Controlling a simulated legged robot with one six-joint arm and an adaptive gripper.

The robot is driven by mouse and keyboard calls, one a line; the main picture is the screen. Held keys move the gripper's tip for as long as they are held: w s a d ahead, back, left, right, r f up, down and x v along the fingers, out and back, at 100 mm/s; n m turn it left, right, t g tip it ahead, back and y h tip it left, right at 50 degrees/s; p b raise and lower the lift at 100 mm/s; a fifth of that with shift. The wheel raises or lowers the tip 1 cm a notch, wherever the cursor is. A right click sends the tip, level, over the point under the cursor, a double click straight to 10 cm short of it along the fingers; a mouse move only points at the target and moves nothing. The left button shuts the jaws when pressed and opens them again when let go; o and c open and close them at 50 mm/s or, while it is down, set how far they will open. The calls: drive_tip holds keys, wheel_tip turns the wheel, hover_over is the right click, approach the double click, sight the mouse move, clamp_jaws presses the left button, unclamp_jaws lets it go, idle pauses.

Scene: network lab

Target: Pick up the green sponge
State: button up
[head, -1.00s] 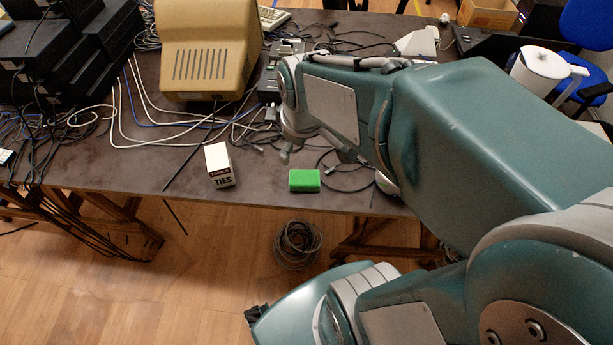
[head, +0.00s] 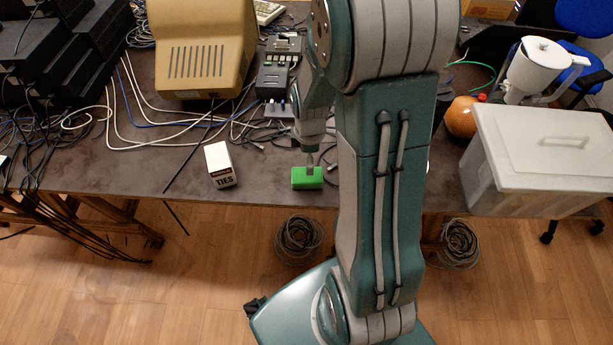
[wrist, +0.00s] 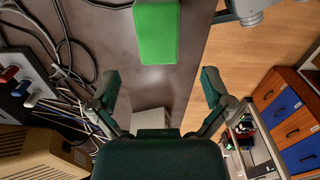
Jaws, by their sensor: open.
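The green sponge (head: 300,178) lies on the dark table near its front edge in the head view. In the wrist view the sponge (wrist: 156,32) shows at the top centre, ahead of the fingers. My gripper (wrist: 158,92) is open and empty, with one finger on each side of the picture. In the head view my gripper (head: 309,160) points down right at the sponge and covers a small part of its top. Whether it touches the sponge cannot be told.
A white TIES box (head: 220,165) stands left of the sponge. A beige monitor (head: 203,50), a power unit (head: 272,80) and loose cables lie behind. A translucent lidded bin (head: 540,160) and an orange pumpkin-like object (head: 461,117) are at the right. The table's front edge is close.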

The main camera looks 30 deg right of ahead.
sight(307, 178)
drive_tip(key=f, duration=0.9)
drive_tip(key=shift+w, duration=0.25)
drive_tip(key=c, duration=0.8)
